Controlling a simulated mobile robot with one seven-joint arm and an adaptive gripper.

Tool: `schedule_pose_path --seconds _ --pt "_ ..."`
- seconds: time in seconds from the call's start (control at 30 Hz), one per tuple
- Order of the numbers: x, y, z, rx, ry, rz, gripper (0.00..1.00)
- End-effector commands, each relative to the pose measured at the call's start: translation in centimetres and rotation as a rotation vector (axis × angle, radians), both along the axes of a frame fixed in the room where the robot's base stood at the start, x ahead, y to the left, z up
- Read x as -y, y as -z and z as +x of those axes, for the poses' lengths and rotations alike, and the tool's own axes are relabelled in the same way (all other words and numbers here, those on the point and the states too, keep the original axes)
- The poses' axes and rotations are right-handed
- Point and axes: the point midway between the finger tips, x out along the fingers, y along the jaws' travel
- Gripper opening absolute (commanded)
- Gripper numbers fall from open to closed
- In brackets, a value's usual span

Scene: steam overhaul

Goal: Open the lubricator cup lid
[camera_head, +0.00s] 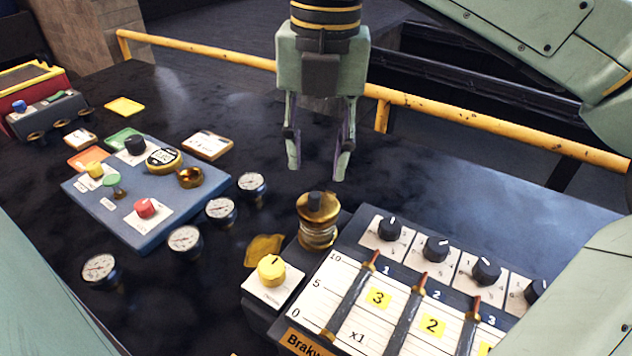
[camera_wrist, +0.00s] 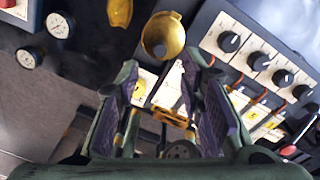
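A yellow knob (camera_head: 271,269) and a brass-coloured piece (camera_head: 264,250) are left of the cup. The panel (camera_head: 345,268) with black knobs and sliders stands right. Several dials (camera_head: 221,210) and a blue control box (camera_head: 146,238) are further left. A yellow rail (camera_head: 200,52) runs behind.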

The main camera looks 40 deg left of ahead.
Motion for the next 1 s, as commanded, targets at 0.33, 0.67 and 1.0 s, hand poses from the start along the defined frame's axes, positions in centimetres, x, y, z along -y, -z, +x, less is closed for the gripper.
schedule_pose_path --seconds 0.33,0.67,1.0 --pt "-0.2 5.6 -0.2 -0.001 -0.001 0.0 0.35" --pt "-0.3 6.8 -0.2 0.0 0.001 0.001 0.35" --pt "-0.3 6.8 -0.2 0.001 0.001 0.0 0.19"
